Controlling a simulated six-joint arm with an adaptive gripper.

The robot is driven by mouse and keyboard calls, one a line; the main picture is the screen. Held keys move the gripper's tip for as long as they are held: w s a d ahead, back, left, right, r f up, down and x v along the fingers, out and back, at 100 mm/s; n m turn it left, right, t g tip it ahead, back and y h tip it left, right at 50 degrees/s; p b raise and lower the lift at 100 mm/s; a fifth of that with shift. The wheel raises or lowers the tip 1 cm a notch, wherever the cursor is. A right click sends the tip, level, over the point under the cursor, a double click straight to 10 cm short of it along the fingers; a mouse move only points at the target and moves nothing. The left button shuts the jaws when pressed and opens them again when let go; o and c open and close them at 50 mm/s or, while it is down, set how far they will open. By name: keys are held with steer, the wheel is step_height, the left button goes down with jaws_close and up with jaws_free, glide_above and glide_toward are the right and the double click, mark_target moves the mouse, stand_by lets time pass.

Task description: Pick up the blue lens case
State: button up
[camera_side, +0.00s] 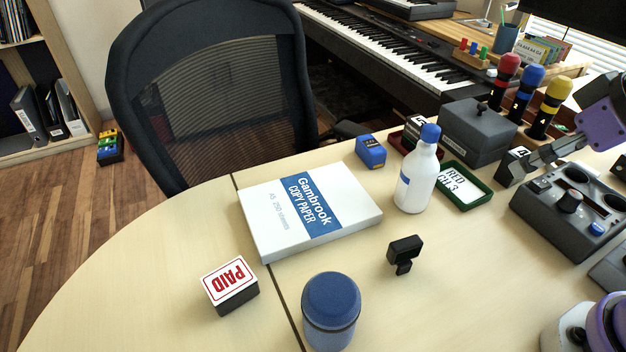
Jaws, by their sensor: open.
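The blue lens case (331,312) is most likely the upright round case with a domed lid at the front middle of the desk. Its bottom is cut off by the frame edge. My gripper (518,168) appears at the right, with dark and grey parts below a purple link. It is open and empty, and its fingers are partly hard to make out. It is well apart from the case, to its upper right.
A PAID box (231,286) stands left of the case, and a copy paper pack (308,207) lies behind it. A small black stand (404,254), a white bottle (416,178) and a green tray (464,188) lie to the right. A grey control panel (570,210) is at far right.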

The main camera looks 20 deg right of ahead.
steer(key=n+g+y, duration=0.2)
steer(key=n+y, duration=0.3)
steer(key=n, duration=0.6)
glide_toward(331, 303)
step_height(331, 303, down, 2)
steer(key=w+d, duration=0.1)
steer(key=d, duration=0.1)
steer(key=x, duration=0.3)
steer(key=a+x, duration=0.1)
steer(key=x, duration=0.1)
steer(key=shift+s+r, duration=0.1)
steer(key=shift+s, duration=0.15)
steer(key=shift+x, duration=3.05)
steer(key=shift+w+d, duration=0.1)
steer(key=shift+w, duration=0.05)
steer(key=c, duration=1.3)
